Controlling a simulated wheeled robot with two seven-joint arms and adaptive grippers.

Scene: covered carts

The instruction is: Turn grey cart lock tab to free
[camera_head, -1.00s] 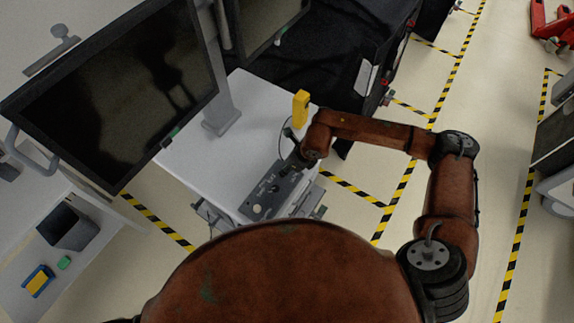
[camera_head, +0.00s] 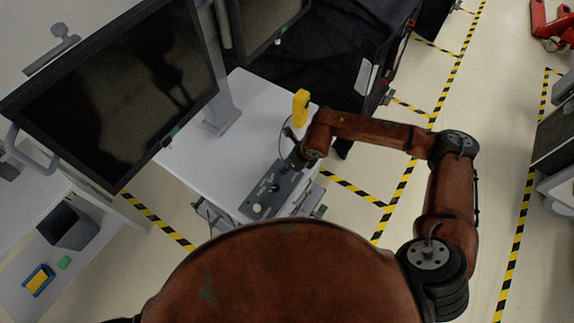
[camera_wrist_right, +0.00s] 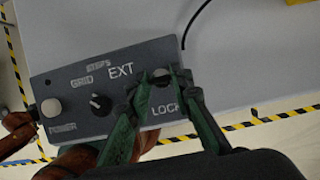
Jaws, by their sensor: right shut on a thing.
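A dark grey control panel (camera_head: 283,196) lies on the white cart top, and it also shows in the right wrist view (camera_wrist_right: 72,83). A round lock knob (camera_wrist_right: 162,78) with a grey tab sits above the printed word LOCK. My right gripper (camera_wrist_right: 164,80) has its green fingertips on either side of this knob, shut on it. The fingers partly hide the tab, so I cannot tell its exact angle. In the head view the right gripper (camera_head: 294,162) reaches down at the panel's far end. My left gripper is not in view.
The panel also carries a black selector knob (camera_wrist_right: 100,102) marked EXT and a pale power button (camera_wrist_right: 51,107). A yellow object (camera_head: 300,107) stands on the cart top (camera_head: 243,106) behind the gripper. A large monitor (camera_head: 115,95) is at left.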

